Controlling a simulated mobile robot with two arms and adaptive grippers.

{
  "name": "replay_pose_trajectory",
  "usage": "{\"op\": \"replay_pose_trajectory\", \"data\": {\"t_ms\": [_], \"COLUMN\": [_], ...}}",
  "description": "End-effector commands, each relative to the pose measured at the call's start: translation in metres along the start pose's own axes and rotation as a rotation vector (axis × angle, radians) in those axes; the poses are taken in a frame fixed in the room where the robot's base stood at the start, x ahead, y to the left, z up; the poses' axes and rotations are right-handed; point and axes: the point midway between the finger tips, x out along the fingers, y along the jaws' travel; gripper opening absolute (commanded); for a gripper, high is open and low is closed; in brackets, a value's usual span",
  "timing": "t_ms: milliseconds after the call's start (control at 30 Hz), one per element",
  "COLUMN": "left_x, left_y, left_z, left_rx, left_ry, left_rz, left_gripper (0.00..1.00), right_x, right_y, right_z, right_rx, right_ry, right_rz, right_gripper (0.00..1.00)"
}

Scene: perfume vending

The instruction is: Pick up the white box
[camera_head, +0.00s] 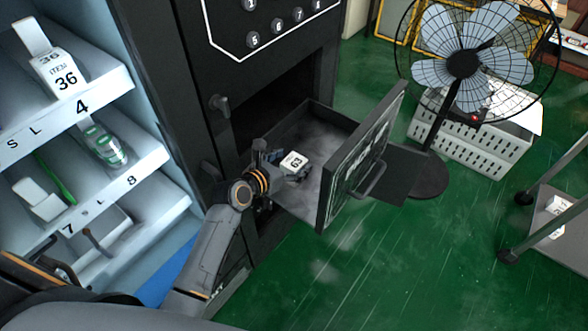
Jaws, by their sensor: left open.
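A small white box (293,161) marked 63 shows inside the open drawer (318,119) of the black vending machine. My left gripper (283,166) reaches into the drawer from the left, with its dark fingers at the white box. It is open. The view is too small to tell whether the fingers touch the box. The lower part of the box is partly hidden by the fingers. My right gripper does not show in this view.
The drawer front (361,150) with its handle stands out over the green floor (420,270). White shelves (120,170) with items are at the left. A fan (463,64) and a white crate (480,150) stand behind. A grey cart (568,252) is at the right.

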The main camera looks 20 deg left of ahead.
Motion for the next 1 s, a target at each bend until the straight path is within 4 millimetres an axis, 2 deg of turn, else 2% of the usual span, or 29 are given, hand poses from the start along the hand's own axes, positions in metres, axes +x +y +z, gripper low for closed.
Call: {"op": "replay_pose_trajectory", "data": {"t_ms": [233,367,567,867,1000], "left_x": [0.036,0.043,0.043,0.043,0.042], "left_y": [-0.003,-0.003,-0.003,-0.003,-0.003], "left_z": [-0.004,-0.004,-0.004,-0.004,-0.004], "left_rx": [0.003,0.001,0.001,0.001,0.001], "left_ry": [-0.001,-0.001,-0.001,0.0,-0.001], "left_rz": [-0.001,0.0,0.0,0.0,0.0], "left_gripper": [0.78,0.78,0.78,0.19,0.18], "right_x": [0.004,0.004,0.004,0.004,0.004], "right_y": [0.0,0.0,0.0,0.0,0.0], "right_z": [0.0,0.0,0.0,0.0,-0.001], "right_rx": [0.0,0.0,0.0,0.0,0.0], "right_ry": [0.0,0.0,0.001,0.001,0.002], "right_rz": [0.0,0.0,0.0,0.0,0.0], "right_gripper": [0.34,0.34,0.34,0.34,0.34]}}
